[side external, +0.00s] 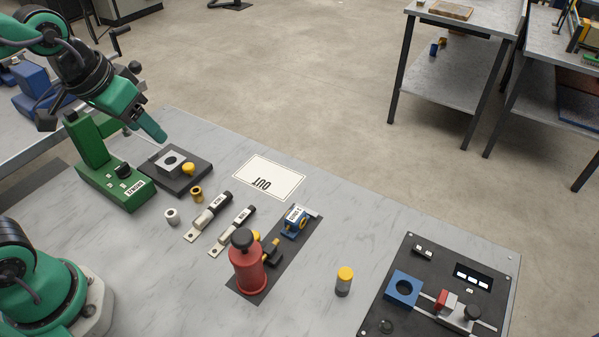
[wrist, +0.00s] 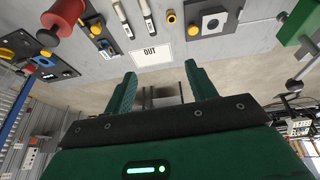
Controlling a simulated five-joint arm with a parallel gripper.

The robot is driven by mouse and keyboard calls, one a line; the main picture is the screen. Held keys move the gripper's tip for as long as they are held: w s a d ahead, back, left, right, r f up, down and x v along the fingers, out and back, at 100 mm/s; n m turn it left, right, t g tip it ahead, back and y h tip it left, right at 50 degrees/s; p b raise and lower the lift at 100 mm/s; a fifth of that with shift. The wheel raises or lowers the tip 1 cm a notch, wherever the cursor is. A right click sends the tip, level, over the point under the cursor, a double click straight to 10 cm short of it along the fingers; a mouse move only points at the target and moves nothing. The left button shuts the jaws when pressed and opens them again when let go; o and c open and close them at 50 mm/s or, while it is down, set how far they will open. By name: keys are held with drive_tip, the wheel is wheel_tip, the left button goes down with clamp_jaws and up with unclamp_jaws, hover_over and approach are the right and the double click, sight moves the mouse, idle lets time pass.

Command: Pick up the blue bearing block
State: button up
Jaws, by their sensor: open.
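My gripper (side external: 153,127) is at the upper left, in the air by the green press, well apart from the block. In the wrist view my gripper (wrist: 160,68) has its two green fingers spread with nothing between them. A blue square housing with a round hole (side external: 403,288) is on the black panel at lower right.
A red cylinder with a black knob (side external: 247,265) stands close beside the block on the strip. A white OUT card (side external: 268,177), two labelled tools (side external: 220,225), a yellow-capped cylinder (side external: 344,281) and the green press (side external: 105,175) are around. Bare table lies right of the card.

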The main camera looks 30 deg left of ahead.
drive_tip(key=w+d+f+g, duration=0.3)
drive_tip(key=w+d+f, duration=0.2)
drive_tip(key=w+d, duration=0.4)
drive_tip(key=g, duration=0.2)
hover_over(295, 214)
wheel_tip(295, 214, down, 11)
drive_tip(key=shift+a+r, duration=0.1)
drive_tip(key=shift+a, duration=0.05)
drive_tip(key=shift+d+f, duration=0.3)
drive_tip(key=shift+f, duration=0.05)
drive_tip(key=shift+f, duration=0.1)
drive_tip(key=shift+f, duration=1.2)
drive_tip(key=shift+f, duration=0.1)
drive_tip(key=shift+a+f, duration=0.1)
drive_tip(key=shift+f, duration=2.4)
drive_tip(key=shift+c, duration=0.5)
